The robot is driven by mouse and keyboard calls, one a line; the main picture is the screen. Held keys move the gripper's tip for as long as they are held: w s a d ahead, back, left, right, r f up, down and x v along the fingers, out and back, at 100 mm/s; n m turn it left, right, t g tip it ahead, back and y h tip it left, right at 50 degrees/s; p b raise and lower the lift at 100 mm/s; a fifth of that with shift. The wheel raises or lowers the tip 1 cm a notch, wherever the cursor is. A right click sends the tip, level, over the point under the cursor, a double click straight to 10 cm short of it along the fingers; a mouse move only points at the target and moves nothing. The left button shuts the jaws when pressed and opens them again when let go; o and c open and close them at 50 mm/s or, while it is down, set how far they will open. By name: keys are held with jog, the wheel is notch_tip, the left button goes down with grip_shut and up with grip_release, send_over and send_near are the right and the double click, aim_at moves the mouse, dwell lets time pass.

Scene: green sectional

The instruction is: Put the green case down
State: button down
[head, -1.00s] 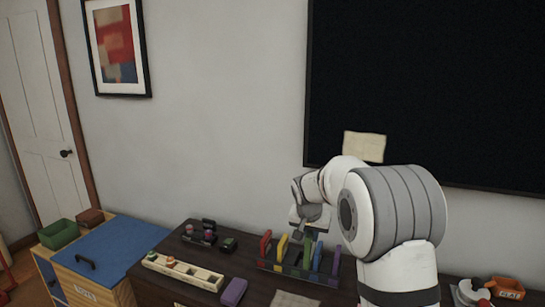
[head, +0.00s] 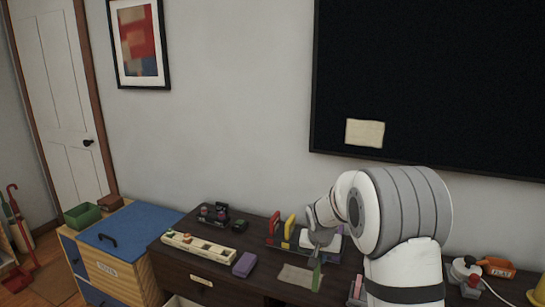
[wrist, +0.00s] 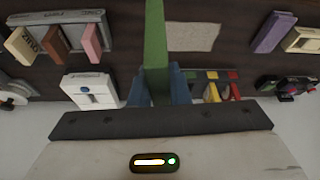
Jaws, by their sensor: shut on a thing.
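My gripper (head: 318,256) is shut on the green case (head: 317,276), which hangs upright below it. The wrist view shows the green case (wrist: 155,45) between my blue fingers (wrist: 158,90). In the head view it is in front of the rack (head: 275,252), beside the right edge of a beige sheet (head: 298,277) on the dark desk. I cannot tell whether its lower end touches the desk. A red case (head: 274,226) and a yellow case (head: 289,228) stand in the rack; my arm hides part of the rack.
A purple block (head: 244,265) and a cream tray (head: 198,247) lie left on the desk (head: 215,271). A white box (wrist: 92,90) stands close to my fingers in the wrist view. An orange box (head: 499,267) is at the right. The beige sheet is bare.

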jog(key=s+f+n+b, duration=0.1)
jog(key=s+f+b, duration=0.1)
jog(key=s+f, duration=0.5)
jog(key=s+f+n+y+b, duration=0.1)
jog(key=s+f, duration=0.5)
jog(key=f, duration=0.6)
jog(key=shift+s+d+f+n+t+b, duration=0.3)
jog(key=shift+s+n+b, duration=0.15)
jog(key=shift+b, duration=0.3)
